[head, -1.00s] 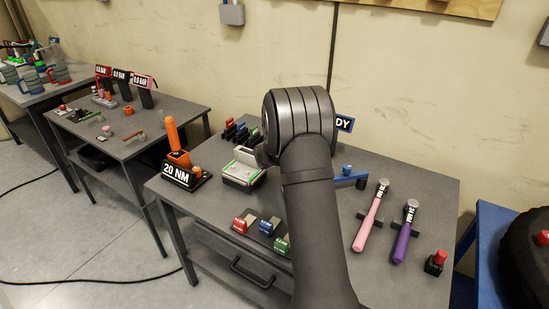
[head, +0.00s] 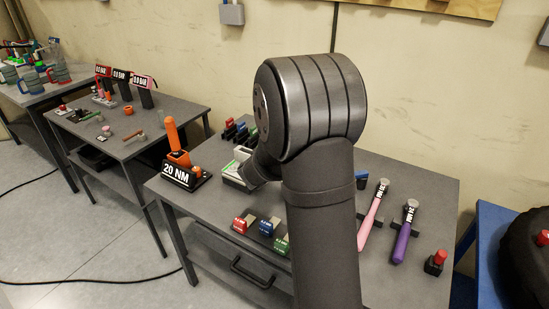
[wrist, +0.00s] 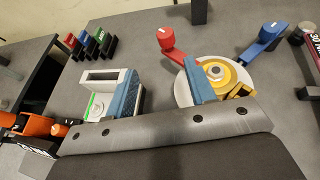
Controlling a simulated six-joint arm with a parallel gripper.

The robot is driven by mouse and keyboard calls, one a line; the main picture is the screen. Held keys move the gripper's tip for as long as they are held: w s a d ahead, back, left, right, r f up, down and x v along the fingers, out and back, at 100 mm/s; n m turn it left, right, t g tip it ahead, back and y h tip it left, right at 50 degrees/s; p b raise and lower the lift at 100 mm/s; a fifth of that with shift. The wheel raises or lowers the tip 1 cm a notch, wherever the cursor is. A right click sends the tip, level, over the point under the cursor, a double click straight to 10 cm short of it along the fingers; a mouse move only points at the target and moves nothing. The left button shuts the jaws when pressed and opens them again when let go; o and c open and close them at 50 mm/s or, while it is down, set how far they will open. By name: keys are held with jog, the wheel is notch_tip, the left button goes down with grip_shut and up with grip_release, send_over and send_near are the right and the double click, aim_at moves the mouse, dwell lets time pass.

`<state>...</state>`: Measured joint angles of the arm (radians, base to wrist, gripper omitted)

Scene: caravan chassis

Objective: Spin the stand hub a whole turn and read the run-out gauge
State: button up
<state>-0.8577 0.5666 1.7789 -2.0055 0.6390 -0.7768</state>
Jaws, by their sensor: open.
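The stand hub seems to be the round white disc with a gold ring (wrist: 239,74) in the wrist view. A red arm with a knob (wrist: 167,42) and a blue arm with a knob (wrist: 266,38) stand at its far side. My gripper (wrist: 163,90) is open, with blue pads apart. Its right pad overlaps the disc's left part in the picture; contact cannot be told. Its left pad is beside a white-and-green box (wrist: 97,104). In the head view my arm hides the hub and gripper. I cannot make out the run-out gauge or a reading.
An orange tool in a 20 NM stand (head: 180,160) is left of the box. Red, blue and green blocks (head: 262,229) lie at the table's front. Pink (head: 370,222) and purple (head: 403,238) handled tools and a red-topped block (head: 435,262) are at the right.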

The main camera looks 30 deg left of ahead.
jog(key=shift+v, duration=2.1)
jog(key=c, duration=0.4)
jog(key=shift+w+a+f+m, duration=0.1)
jog(key=shift+a+f+m, duration=0.05)
jog(key=shift+a+m, duration=0.15)
jog(key=c, duration=0.3)
jog(key=a+m, duration=0.1)
jog(key=m, duration=0.1)
jog(key=w+a+f+m+t+h, duration=0.1)
jog(key=m, duration=0.2)
jog(key=a+m+t+h, duration=0.1)
jog(key=a+m, duration=0.1)
jog(key=shift+w+a+f+m, duration=0.1)
jog(key=shift+w+f+m, duration=0.25)
jog(key=shift+f+m, duration=0.05)
grip_shut()
jog(key=s+a+f+m+t+h, duration=0.1)
jog(key=a+f+m+t+h, duration=0.3)
jog(key=m, duration=1)
jog(key=w+d+g, duration=0.1)
jog(key=w+d, duration=0.2)
jog(key=w, duration=0.8)
jog(key=shift+w+d+f, duration=0.15)
jog(key=shift+w+f, duration=0.05)
jog(key=shift+w, duration=0.15)
